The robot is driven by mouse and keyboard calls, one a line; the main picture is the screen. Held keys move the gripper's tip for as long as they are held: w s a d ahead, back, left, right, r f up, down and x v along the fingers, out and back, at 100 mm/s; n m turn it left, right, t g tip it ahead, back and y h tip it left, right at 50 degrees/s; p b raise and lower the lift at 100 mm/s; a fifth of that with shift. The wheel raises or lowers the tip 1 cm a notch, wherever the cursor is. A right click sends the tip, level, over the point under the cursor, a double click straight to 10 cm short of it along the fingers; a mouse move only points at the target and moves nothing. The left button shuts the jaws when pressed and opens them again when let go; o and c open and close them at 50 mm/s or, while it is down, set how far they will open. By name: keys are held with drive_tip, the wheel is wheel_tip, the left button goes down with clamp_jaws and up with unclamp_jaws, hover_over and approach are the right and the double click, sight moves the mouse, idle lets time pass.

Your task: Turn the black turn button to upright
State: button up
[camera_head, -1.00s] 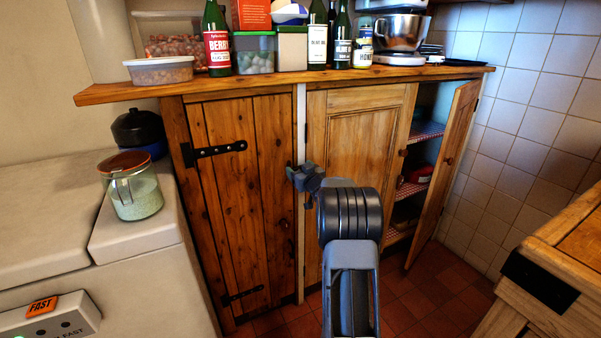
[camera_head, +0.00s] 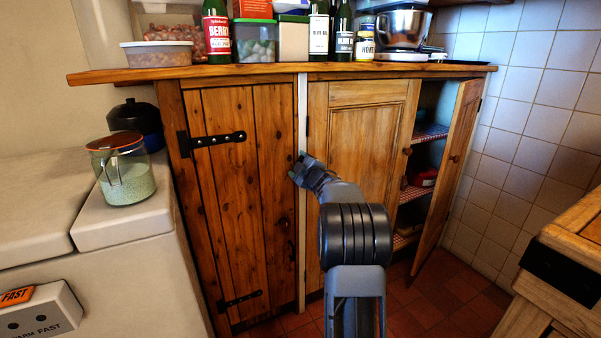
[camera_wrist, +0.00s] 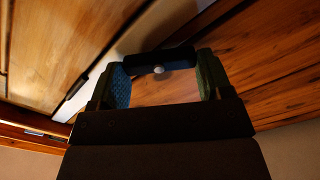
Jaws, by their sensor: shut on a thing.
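The black turn button (camera_wrist: 175,60) shows in the wrist view as a short dark bar with a pale screw at its middle. It lies between the two fingers of my gripper (camera_wrist: 164,80), which is shut on it. The bar is tilted relative to the pale post (camera_wrist: 98,75) between the cupboard doors, not in line with it. In the head view my gripper (camera_head: 299,169) is at that post, beside the closed plank door (camera_head: 232,190), and hides the button.
A panelled door (camera_head: 350,150) is closed right of the post. Further right, another door (camera_head: 455,165) stands open before shelves. The wooden top (camera_head: 270,71) overhangs above, with bottles and tubs on it. A glass jar (camera_head: 125,180) stands at left.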

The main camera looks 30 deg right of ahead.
drive_tip(key=n+b, duration=0.4)
drive_tip(key=n, duration=0.2)
drive_tip(key=shift+f, duration=0.2)
drive_tip(key=shift+n, duration=0.3)
idle(0.3)
drive_tip(key=o, duration=0.9)
drive_tip(key=shift+s, duration=0.1)
drive_tip(key=s, duration=0.4)
drive_tip(key=s+a+p, duration=0.1)
drive_tip(key=s, duration=0.4)
drive_tip(key=s+a, duration=0.1)
drive_tip(key=s, duration=0.3)
drive_tip(key=shift+s, duration=0.25)
drive_tip(key=shift+p, duration=0.3)
